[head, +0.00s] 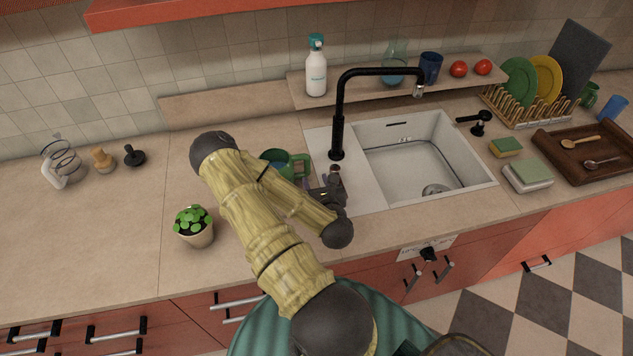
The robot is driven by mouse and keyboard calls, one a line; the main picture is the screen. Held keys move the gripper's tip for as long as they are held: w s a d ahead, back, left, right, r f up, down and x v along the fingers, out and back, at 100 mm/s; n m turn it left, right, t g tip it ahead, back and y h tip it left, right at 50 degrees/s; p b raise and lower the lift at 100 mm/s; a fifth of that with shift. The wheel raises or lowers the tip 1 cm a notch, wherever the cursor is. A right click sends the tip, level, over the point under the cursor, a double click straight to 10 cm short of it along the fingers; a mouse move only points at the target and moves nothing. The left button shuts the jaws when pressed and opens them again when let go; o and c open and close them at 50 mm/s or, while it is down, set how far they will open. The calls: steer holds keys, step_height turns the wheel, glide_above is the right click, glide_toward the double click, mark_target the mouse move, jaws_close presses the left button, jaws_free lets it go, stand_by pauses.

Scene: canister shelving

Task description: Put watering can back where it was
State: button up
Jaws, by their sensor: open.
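A green vessel (276,157) with a handle (302,166) on its right side stands on the counter left of the sink, partly hidden behind my arm. It looks like the watering can, but its spout is not clear to see. My gripper (332,181) is small and dark in the head view. It is open, just right of and in front of the vessel's handle, by the sink's left edge. Whether it touches the handle cannot be told.
A potted plant (193,226) stands left of my arm. The black faucet (338,135) rises close behind my gripper, with the white sink (480,178) to the right. A spray bottle (316,72) stands on the raised ledge (300,91). The counter at far left is mostly clear.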

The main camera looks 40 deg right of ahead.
stand_by(0.3)
steer(key=w+a+r+m+g+y, duration=0.25)
steer(key=a+m, duration=0.45)
steer(key=m, duration=0.4)
steer(key=w+a+r+m+g+y, duration=0.1)
steer(key=w+a+r+m+g, duration=0.25)
steer(key=a+m, duration=0.6)
steer(key=s+a+r+m+g+y, duration=0.4)
steer(key=s+a+r+m, duration=0.5)
steer(key=a, duration=0.3)
steer(key=shift+s+a+r, duration=0.15)
steer(key=shift+s+r, duration=0.05)
steer(key=shift+r, duration=0.35)
